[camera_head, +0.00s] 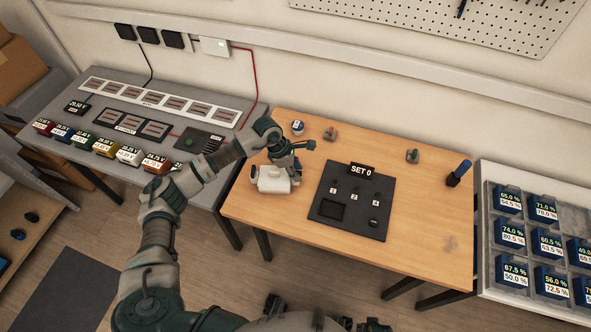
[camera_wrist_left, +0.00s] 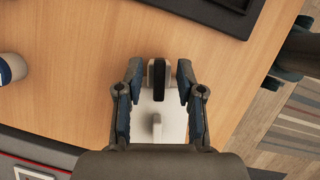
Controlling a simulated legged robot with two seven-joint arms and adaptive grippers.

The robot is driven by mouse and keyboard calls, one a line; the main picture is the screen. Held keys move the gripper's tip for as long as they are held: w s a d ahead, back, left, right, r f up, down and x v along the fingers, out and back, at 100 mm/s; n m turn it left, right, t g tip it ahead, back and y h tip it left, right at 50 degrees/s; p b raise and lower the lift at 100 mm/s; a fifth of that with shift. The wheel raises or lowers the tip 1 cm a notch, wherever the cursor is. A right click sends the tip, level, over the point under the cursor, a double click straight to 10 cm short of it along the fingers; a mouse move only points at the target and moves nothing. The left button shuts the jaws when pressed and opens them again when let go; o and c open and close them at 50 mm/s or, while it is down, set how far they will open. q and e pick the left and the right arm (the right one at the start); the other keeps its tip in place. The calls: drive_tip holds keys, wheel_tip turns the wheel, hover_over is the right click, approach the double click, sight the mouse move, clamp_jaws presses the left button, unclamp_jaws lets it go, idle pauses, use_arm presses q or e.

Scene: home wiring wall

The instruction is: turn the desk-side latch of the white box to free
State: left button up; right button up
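The white box (camera_head: 272,180) sits on the left part of the wooden desk, below my left gripper (camera_head: 292,163). In the left wrist view the white box (camera_wrist_left: 170,128) shows between my fingers, with a dark upright bar (camera_wrist_left: 159,76) and a pale peg (camera_wrist_left: 157,124) on it. The dark bar may be a latch; I cannot tell its setting. My left gripper (camera_wrist_left: 160,70) is open, one finger on each side of the dark bar, with small gaps visible. The arm and hand hide part of the box in the head view.
A black panel marked SET 0 (camera_head: 350,205) lies right of the box. Small items stand along the desk's back, including a white-and-blue round one (camera_head: 297,127). A blue-handled item (camera_head: 459,173) stands at the right edge. The desk's right front is clear.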

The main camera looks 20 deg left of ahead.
use_arm(q)
drive_tip(key=shift+c, duration=0.2)
drive_tip(key=shift+a, duration=0.2)
drive_tip(key=c, duration=0.4)
drive_tip(key=shift+a, duration=0.2)
clamp_jaws()
drive_tip(key=shift+a, duration=0.2)
drive_tip(key=shift+d, duration=0.35)
use_arm(e)
drive_tip(key=shift+s, duration=0.1)
